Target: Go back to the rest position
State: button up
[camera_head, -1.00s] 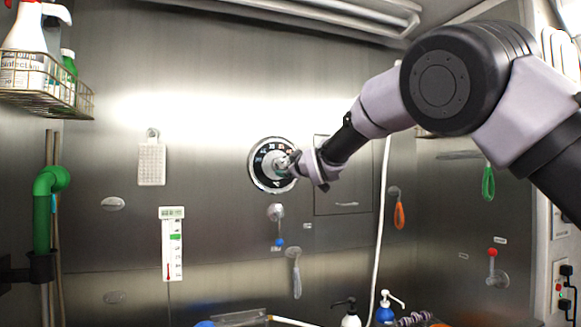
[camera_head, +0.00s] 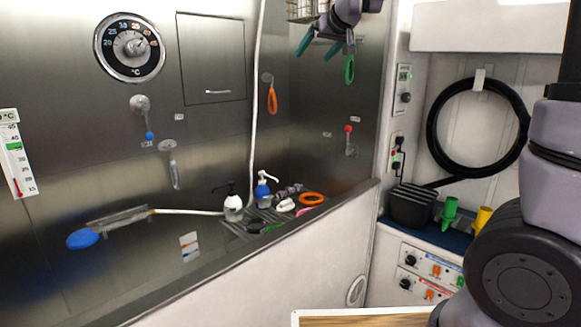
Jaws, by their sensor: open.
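My gripper (camera_head: 318,48) shows at the top of the head view, pointing down, with its teal-tipped fingers apart and nothing between them. It hangs in front of the steel back corner, close in the picture to a green loop (camera_head: 350,70). The upper part of its wrist is cut off by the top edge. A large dark and pale-grey link of my arm (camera_head: 520,255) fills the right edge. The round temperature dial (camera_head: 130,47) on the steel wall stands well left of the gripper, with nothing touching it.
Below is a steel tub with a pale front panel (camera_head: 270,265). Pump bottles (camera_head: 233,205) and an orange ring (camera_head: 312,199) stand on its ledge. A black coiled hose (camera_head: 478,128) hangs at right, above a black box (camera_head: 411,207) and green and yellow holders.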

jog(key=s+d+f+m+g+h, duration=0.1)
jog(key=s+d+f+m+g, duration=0.2)
jog(key=s+d, duration=1.05)
jog(key=s+d+f+m+h, duration=0.1)
jog(key=s+f, duration=0.3)
jog(key=s, duration=0.4)
jog(key=s+d+f+m, duration=0.3)
jog(key=s, duration=0.5)
jog(key=shift+s+d+f+m+g+h, duration=0.15)
jog(key=shift+s+f+m+g+h, duration=0.15)
jog(key=shift+f+g+h, duration=0.1)
